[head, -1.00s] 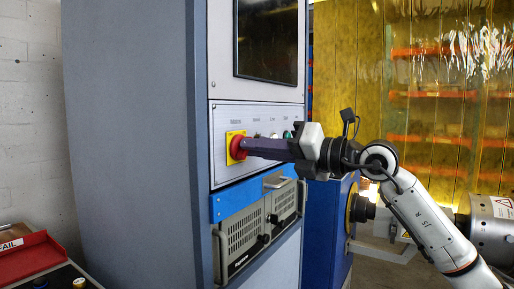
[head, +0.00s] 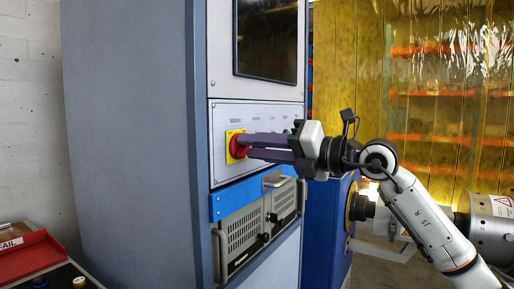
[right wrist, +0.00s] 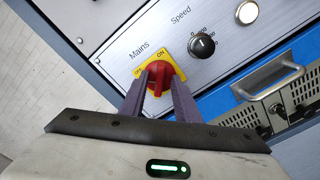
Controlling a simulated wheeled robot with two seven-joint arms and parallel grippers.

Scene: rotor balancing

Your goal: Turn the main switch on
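The mains switch is a red rotary knob (head: 239,146) on a yellow plate (head: 230,157) on the cabinet's light panel. In the right wrist view the knob (right wrist: 159,73) has its ridge in line with the ON mark, as far as I can tell. My right gripper (head: 250,147) reaches in from the right, its purple fingers at the knob. The fingers stand apart, one on each side of the knob's ridge, with a gap between them. They hide part of the knob. My left gripper is out of view.
A black speed knob (right wrist: 202,45) and a lit round button (right wrist: 247,12) sit beside the switch. A blue strip and a grey unit with handles (head: 245,240) lie below the panel. A red tray (head: 30,255) is at lower left.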

